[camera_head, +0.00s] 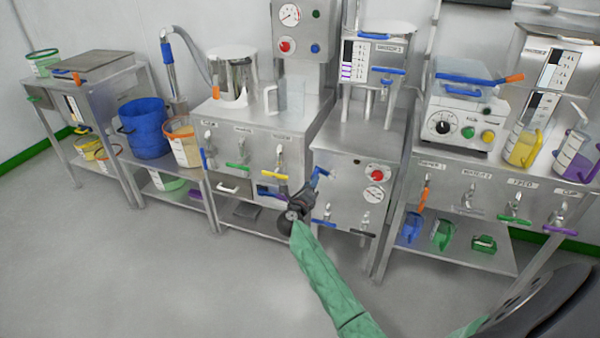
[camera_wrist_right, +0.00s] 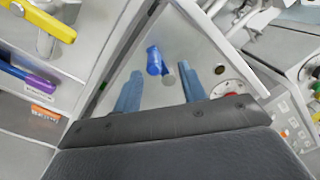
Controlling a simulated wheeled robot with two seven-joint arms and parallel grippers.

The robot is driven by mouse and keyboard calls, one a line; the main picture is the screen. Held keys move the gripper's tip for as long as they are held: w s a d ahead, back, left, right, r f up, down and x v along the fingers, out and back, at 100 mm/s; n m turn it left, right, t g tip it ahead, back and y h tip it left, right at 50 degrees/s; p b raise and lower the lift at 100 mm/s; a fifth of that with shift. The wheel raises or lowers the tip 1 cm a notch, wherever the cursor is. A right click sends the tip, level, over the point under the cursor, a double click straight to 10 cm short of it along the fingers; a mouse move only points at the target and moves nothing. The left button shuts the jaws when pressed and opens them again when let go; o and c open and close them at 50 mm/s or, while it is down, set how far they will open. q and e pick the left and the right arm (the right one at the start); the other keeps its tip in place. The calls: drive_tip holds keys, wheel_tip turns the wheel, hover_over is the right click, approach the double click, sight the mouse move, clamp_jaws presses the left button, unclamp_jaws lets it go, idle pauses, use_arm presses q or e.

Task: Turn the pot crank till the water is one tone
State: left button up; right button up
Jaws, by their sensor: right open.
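A small crank with a blue handle (camera_head: 319,174) sticks out from the front of the steel cabinet in the middle of the head view. My right gripper (camera_head: 307,193) is just in front of it and partly hides it. In the right wrist view the blue handle (camera_wrist_right: 153,60) shows between the two spread fingers of my right gripper (camera_wrist_right: 160,88), which is open and empty. I cannot tell whether a finger touches the handle. A shiny steel pot (camera_head: 232,77) stands on the bench to the left. The water is not visible. My left gripper is out of view.
Taps with coloured levers, including a yellow one (camera_head: 277,173), line the bench front to the left. The floor (camera_head: 180,280) in front is clear.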

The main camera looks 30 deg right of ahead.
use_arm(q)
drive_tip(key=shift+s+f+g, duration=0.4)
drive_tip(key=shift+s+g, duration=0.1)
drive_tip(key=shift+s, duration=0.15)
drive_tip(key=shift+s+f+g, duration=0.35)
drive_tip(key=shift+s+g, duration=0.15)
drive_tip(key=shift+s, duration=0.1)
use_arm(e)
drive_tip(key=shift+w+d+f+m, duration=0.25)
drive_tip(key=shift+w+d+m, duration=0.35)
drive_tip(key=shift+w+d, duration=0.8)
drive_tip(key=shift+w+d+f+m, duration=0.2)
drive_tip(key=shift+w+d+m, duration=0.4)
drive_tip(key=shift+w+d, duration=0.75)
drive_tip(key=shift+s+d, duration=0.15)
drive_tip(key=shift+s, duration=0.05)
drive_tip(key=shift+c, duration=0.4)
clamp_jaws()
